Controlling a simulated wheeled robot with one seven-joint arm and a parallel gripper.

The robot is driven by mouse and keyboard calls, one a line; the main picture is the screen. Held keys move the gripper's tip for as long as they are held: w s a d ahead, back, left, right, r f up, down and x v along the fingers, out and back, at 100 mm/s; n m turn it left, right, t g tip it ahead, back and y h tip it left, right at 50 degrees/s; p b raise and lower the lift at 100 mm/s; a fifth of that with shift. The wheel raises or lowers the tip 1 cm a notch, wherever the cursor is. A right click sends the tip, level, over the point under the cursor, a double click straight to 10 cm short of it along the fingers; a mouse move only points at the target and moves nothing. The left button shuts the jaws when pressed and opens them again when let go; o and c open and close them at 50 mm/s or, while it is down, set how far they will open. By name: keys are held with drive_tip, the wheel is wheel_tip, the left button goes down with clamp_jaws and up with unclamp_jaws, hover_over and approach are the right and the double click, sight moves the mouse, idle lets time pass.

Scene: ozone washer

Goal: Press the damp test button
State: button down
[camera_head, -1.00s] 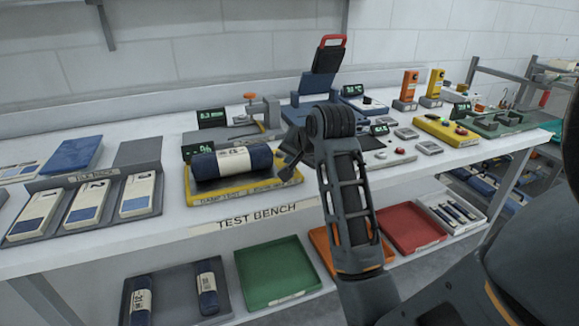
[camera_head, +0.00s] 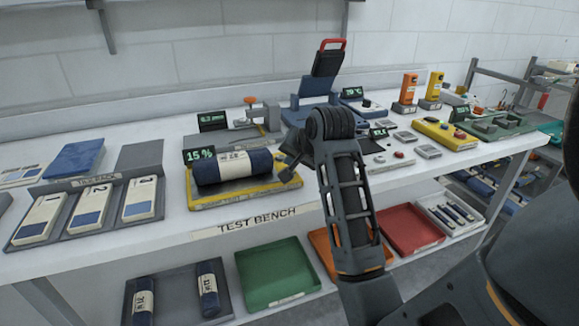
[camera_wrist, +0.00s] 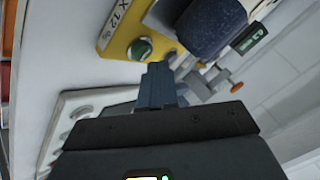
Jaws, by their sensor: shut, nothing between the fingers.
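The damp tester is a yellow base (camera_head: 232,197) on the bench, with a dark blue roll (camera_head: 232,167) lying on it. Its small display (camera_head: 199,155) reads 15 %. In the wrist view the yellow base (camera_wrist: 119,35) carries a round green button (camera_wrist: 139,49), with the roll (camera_wrist: 205,25) beside it. My gripper (camera_wrist: 160,72) is shut and empty, its fingertips very close to the button; I cannot tell whether they touch it. In the head view my gripper (camera_head: 289,174) is at the right end of the yellow base, and the button is hidden.
A grey panel with buttons (camera_head: 385,158) lies right of my gripper. A clamp device (camera_head: 258,115) and a blue press (camera_head: 308,100) stand behind. A rack of labelled packs (camera_head: 90,211) is at left. Green (camera_head: 277,274) and red (camera_head: 411,229) trays sit below the bench.

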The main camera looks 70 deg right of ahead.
drive_tip(key=shift+r, duration=0.25)
wheel_tip(320, 180, up, 5)
drive_tip(key=p, duration=0.5)
drive_tip(key=shift+p, duration=0.35)
drive_tip(key=shift+a+f, duration=0.1)
drive_tip(key=shift+f, duration=0.05)
idle(0.6)
